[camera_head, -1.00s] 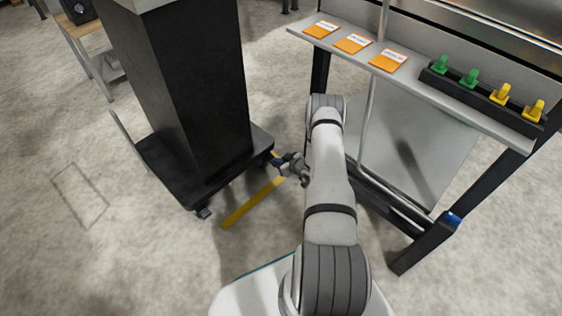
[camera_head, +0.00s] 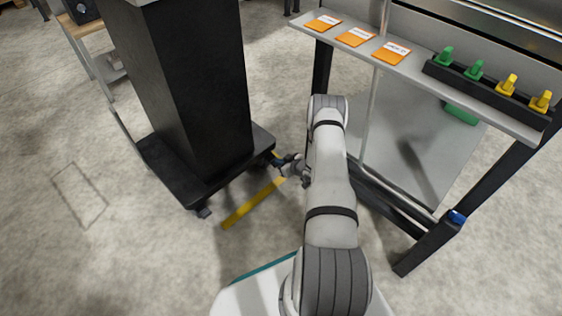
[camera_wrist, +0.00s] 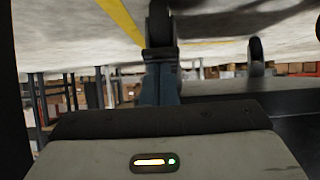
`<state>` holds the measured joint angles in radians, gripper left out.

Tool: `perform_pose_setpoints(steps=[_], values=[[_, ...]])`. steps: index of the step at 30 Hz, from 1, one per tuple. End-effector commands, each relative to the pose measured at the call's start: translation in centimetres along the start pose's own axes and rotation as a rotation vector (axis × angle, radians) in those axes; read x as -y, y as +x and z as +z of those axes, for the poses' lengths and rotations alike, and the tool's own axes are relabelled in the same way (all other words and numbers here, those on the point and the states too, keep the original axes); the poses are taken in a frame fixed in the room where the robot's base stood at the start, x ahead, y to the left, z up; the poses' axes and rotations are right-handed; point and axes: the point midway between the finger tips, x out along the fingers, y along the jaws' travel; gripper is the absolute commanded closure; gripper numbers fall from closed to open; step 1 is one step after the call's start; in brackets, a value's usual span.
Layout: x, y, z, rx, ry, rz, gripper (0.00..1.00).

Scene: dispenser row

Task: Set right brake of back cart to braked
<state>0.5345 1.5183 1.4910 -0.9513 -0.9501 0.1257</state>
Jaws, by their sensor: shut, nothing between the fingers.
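The cart (camera_head: 182,95) is a tall black box on a low black base with small casters, at left of centre in the head view. My gripper (camera_head: 278,160) is low beside the base's right corner, close to the caster there. Its jaws are shut with nothing held. In the wrist view a dark caster wheel (camera_wrist: 160,24) stands straight beyond the blue-grey fingers (camera_wrist: 160,88); I cannot tell whether they touch. Another caster wheel (camera_wrist: 256,50) is farther right. The brake lever's position is too small and hidden to tell.
A rack (camera_head: 440,232) with dark legs stands close to my arm's right. Its shelf holds orange cards (camera_head: 356,37) and green and yellow dispensers (camera_head: 474,69). A yellow stripe (camera_head: 252,203) marks the floor between cart and arm. Open floor lies at left.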

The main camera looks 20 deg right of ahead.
Motion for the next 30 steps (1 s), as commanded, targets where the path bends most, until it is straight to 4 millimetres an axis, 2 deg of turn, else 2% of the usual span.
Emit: perform_pose_setpoints(steps=[1, 12, 17, 21, 30], values=[[0.1, 0.4, 0.5, 0.013, -0.001, 0.002, 1.00], [0.2, -0.5, -0.8, 0.012, 0.000, 0.000, 1.00], [0.1, -1.6, -2.3, 0.010, -0.002, 0.001, 1.00], [0.0, -3.8, -3.9, 0.014, 0.001, 0.001, 1.00], [0.0, -10.4, -2.9, 0.013, 0.001, 0.002, 1.00]])
